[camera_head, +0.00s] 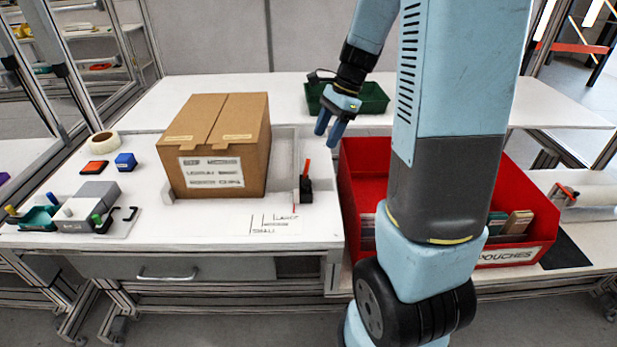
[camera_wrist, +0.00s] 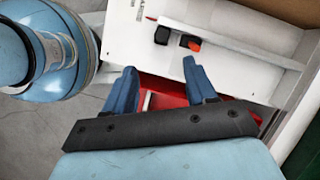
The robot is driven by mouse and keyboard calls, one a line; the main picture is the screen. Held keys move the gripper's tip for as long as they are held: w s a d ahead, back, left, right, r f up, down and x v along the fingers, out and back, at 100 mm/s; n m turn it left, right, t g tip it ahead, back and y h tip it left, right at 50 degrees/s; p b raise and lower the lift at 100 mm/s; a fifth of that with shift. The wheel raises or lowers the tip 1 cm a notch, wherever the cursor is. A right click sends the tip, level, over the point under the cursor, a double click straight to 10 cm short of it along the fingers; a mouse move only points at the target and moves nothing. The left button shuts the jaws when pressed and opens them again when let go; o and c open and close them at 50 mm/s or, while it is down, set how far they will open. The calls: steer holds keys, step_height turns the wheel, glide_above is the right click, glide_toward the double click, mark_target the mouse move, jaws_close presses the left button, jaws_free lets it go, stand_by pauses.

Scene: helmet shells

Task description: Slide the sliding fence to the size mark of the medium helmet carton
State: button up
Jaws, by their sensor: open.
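The brown helmet carton (camera_head: 207,130) stands at the middle of the white bench, its printed label too blurred to read surely. The sliding fence appears to be the pale piece at the carton's right, with a black block and upright orange-red handle (camera_head: 306,184). In the wrist view the orange-tipped black part (camera_wrist: 190,43) lies beyond the fingertips. A size-mark label (camera_head: 274,225) with lines and words, LARGE and SMALL among them, is at the bench front, left of the handle. My gripper (camera_head: 330,130) is open and empty, above and slightly right of the handle, apart from it.
A red bin (camera_head: 362,163) labelled POUCHES stands right of the bench, partly behind my arm. A green tray (camera_head: 373,97) is at the back. Tape (camera_head: 103,141), orange and blue blocks and a grey fixture (camera_head: 88,205) are at the left. The bench front between fixture and label is clear.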

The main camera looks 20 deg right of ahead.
mark_target(307, 181)
steer(key=shift+m, duration=0.3)
steer(key=x, duration=1.4)
steer(key=shift+w+d+f, duration=0.1)
steer(key=shift+w+f, duration=0.05)
steer(key=shift+f, duration=0.1)
jaws_close()
